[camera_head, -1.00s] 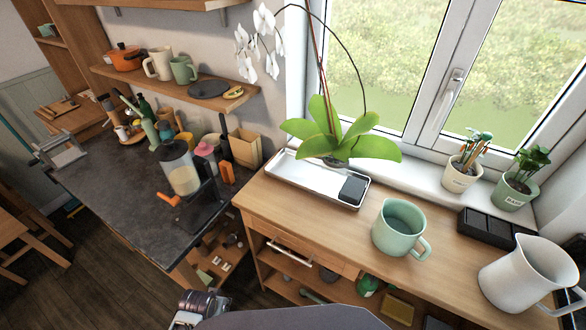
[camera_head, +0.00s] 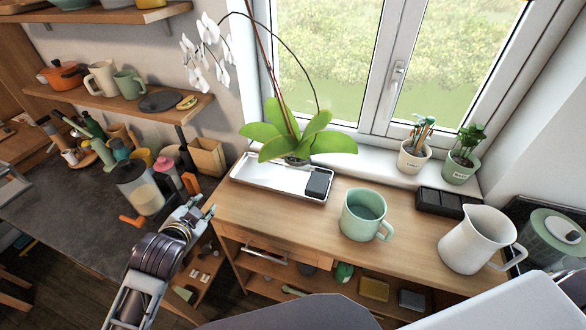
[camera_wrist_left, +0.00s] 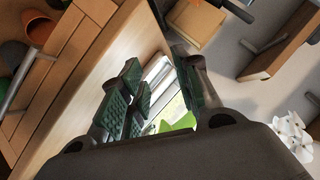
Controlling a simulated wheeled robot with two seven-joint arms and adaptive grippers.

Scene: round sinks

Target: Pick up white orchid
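The white orchid (camera_head: 293,138) has broad green leaves and a tall arching stem with white flowers hanging at the upper left. In the left wrist view, the white flowers of the orchid (camera_wrist_left: 295,136) show at lower right, and a green leaf shows between the fingers. My left gripper (camera_head: 202,211) is open and empty, in front of and left of the tray, apart from the orchid. It also shows in the left wrist view (camera_wrist_left: 160,90). My right gripper is not in view.
A green mug (camera_head: 362,212) and a white pitcher (camera_head: 474,240) stand on the wooden counter right of the tray. Potted plants line the windowsill. A blender jug (camera_head: 140,188) stands on the dark counter at left. Bare counter lies in front of the tray.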

